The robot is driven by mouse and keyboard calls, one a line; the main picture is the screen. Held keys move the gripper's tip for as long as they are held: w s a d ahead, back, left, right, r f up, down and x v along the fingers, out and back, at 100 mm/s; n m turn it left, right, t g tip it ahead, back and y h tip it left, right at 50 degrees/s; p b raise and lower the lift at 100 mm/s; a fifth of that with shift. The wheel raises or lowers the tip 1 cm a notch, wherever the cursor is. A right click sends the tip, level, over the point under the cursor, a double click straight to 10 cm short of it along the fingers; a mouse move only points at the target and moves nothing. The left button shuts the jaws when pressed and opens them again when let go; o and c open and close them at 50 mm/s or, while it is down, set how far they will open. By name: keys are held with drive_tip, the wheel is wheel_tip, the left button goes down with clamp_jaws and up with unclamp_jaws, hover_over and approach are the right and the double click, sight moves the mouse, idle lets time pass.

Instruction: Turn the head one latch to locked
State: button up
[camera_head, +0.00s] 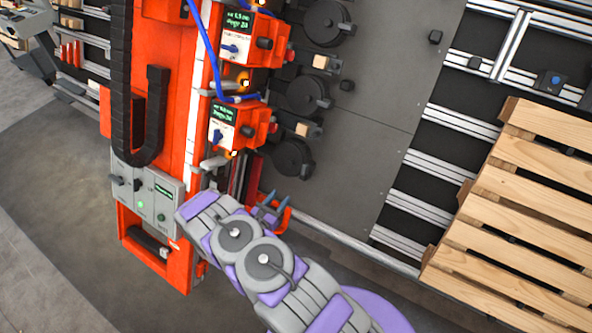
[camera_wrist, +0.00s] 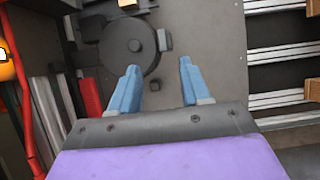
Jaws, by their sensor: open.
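Orange print-head units with small green displays line the orange gantry (camera_head: 172,60) in the head view. The nearest unit (camera_head: 238,127) carries a blue knob (camera_head: 217,136) and a black knob (camera_head: 247,131). Another unit (camera_head: 254,40) sits above it. I cannot tell which unit is head one or pick out its latch and position; labels are too small to read. My gripper (camera_head: 270,203) is below the nearest unit, apart from it. In the wrist view my gripper (camera_wrist: 158,68) shows two blue fingers spread, with nothing between them, before a round black disc (camera_wrist: 127,43).
Several round black discs (camera_head: 293,157) stand along the grey plate (camera_head: 372,100). A grey control box (camera_head: 147,193) is on the gantry's lower left. A blue hose (camera_head: 203,50) runs down past the units.

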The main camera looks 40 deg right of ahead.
sight(304, 166)
drive_tip(key=b+x, duration=0.3)
drive_tip(key=x, duration=1.4)
drive_tip(key=shift+d, duration=0.25)
drive_tip(key=shift+c, duration=0.5)
clamp_jaws()
